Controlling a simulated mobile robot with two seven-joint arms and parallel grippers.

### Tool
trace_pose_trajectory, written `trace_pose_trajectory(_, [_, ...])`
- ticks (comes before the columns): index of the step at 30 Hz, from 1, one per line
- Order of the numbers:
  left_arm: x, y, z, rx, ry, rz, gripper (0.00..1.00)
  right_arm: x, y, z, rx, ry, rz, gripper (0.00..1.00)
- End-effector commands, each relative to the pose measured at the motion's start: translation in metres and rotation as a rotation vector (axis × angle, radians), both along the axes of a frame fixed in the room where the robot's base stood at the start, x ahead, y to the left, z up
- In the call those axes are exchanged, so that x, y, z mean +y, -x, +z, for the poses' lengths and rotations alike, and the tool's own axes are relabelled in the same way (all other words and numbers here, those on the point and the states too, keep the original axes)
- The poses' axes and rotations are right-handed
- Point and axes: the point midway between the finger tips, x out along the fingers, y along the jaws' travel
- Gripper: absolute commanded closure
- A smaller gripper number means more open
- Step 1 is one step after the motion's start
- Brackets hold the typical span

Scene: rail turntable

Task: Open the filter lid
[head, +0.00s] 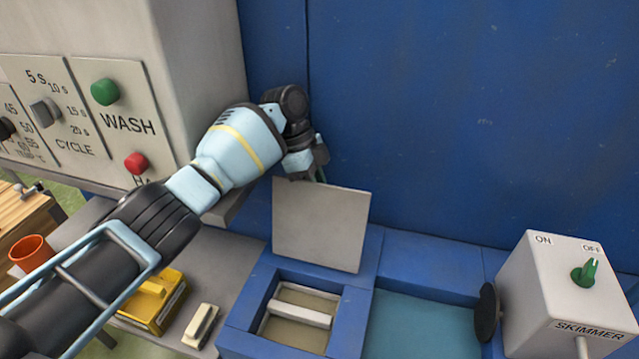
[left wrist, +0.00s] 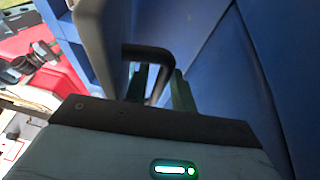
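The grey filter lid (head: 320,225) stands raised at the back of the blue filter box (head: 350,318), its flat face toward the head camera. The box's opening below is uncovered and shows a pale bar (head: 299,313) across it. My left gripper (head: 318,174) is behind the lid's top edge, its fingertips mostly hidden there. In the left wrist view the lid (left wrist: 102,38) is edge-on, with a black loop handle (left wrist: 150,53) on it. The handle passes between the spread fingers of my left gripper (left wrist: 158,90), with gaps visible. My right gripper is not in view.
A blue wall (head: 450,120) rises close behind the lid. The wash control panel (head: 125,115) is at the left. The skimmer box (head: 570,295) is at the right beside a water-filled basin (head: 425,325). A yellow box (head: 155,300) and a pale block (head: 201,325) lie on the grey counter.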

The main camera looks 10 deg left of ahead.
Motion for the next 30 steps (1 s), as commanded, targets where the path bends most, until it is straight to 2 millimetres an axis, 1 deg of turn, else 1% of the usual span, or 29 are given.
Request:
trace_pose_trajectory(1, [0.0,-0.001,0.003,-0.005,0.002,-0.001,0.68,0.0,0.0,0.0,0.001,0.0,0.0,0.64])
trace_pose_trajectory(2, [0.0,-0.001,0.003,-0.006,0.002,-0.001,0.66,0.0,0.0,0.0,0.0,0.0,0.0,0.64])
trace_pose_trajectory(13, [-0.001,-0.002,0.012,-0.013,0.007,-0.003,0.66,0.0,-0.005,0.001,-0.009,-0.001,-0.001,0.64])
trace_pose_trajectory(16, [-0.001,-0.002,0.022,-0.014,0.008,-0.002,0.66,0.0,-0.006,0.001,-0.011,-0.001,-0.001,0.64])
trace_pose_trajectory(20, [-0.001,-0.001,0.044,-0.011,0.005,-0.003,0.66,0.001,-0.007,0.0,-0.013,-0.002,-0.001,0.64])
trace_pose_trajectory(24, [-0.005,0.014,0.045,-0.012,0.006,-0.004,0.66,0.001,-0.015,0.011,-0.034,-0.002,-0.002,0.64])
trace_pose_trajectory(30, [-0.01,0.036,0.047,-0.014,0.005,-0.005,0.66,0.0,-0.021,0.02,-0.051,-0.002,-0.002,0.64])
